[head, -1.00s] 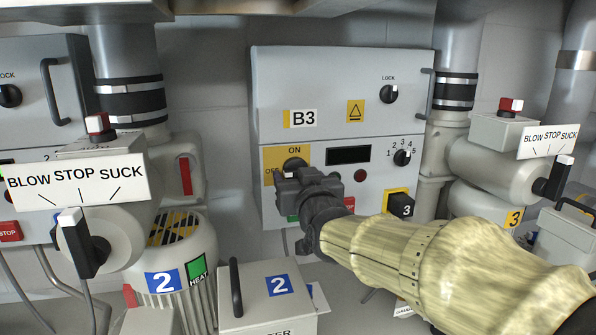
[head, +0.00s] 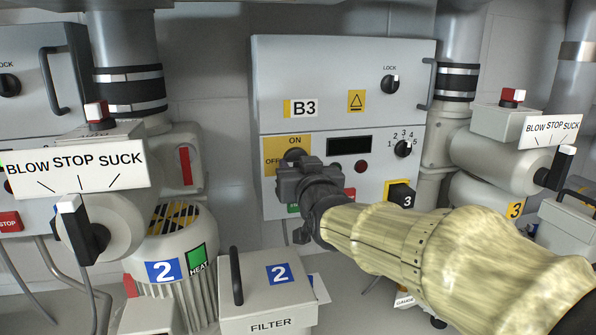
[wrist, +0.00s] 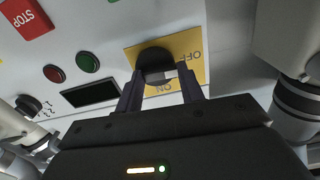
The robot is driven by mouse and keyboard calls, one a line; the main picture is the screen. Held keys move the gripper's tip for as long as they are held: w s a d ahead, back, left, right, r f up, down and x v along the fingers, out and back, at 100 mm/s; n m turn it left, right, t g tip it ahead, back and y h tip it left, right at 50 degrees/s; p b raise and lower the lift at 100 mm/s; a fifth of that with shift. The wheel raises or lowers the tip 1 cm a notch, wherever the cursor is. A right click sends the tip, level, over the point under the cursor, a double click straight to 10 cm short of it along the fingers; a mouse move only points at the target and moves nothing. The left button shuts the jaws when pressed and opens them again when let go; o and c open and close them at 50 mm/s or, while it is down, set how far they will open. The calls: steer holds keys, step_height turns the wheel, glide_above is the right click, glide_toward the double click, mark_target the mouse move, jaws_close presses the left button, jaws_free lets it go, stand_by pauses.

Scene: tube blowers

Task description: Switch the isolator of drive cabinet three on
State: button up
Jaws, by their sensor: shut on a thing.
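Drive cabinet B3 (head: 345,75) is a pale grey box in the middle of the head view. Its isolator is a black rotary knob (head: 294,155) on a yellow plate (head: 271,150), marked ON at the top and OFF at the left. My gripper (head: 299,170) is at the plate and hides the lower part of the knob. In the wrist view, which is upside down, my gripper (wrist: 160,88) is shut on the knob (wrist: 155,58), one finger at each side. The knob's pale tip (wrist: 166,75) lies toward the ON mark.
A dark display (head: 349,146), a selector knob (head: 403,148) and a lock knob (head: 390,84) are on the cabinet. The number 2 blower (head: 175,255) and a filter box (head: 265,300) stand at the left front. The number 3 blower (head: 490,165) is at the right.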

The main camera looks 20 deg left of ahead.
steer(key=m+b, duration=0.7)
steer(key=shift+w+d+m, duration=0.1)
steer(key=shift+d+m, duration=0.05)
steer(key=shift+m, duration=0.25)
steer(key=m+b, duration=0.1)
steer(key=m, duration=0.3)
steer(key=m+b, duration=0.1)
steer(key=m, duration=0.4)
steer(key=shift+w+d+r+b, duration=0.1)
steer(key=shift+d+r+b, duration=0.1)
steer(key=shift+b, duration=0.1)
steer(key=shift+m, duration=0.3)
steer(key=o, duration=1)
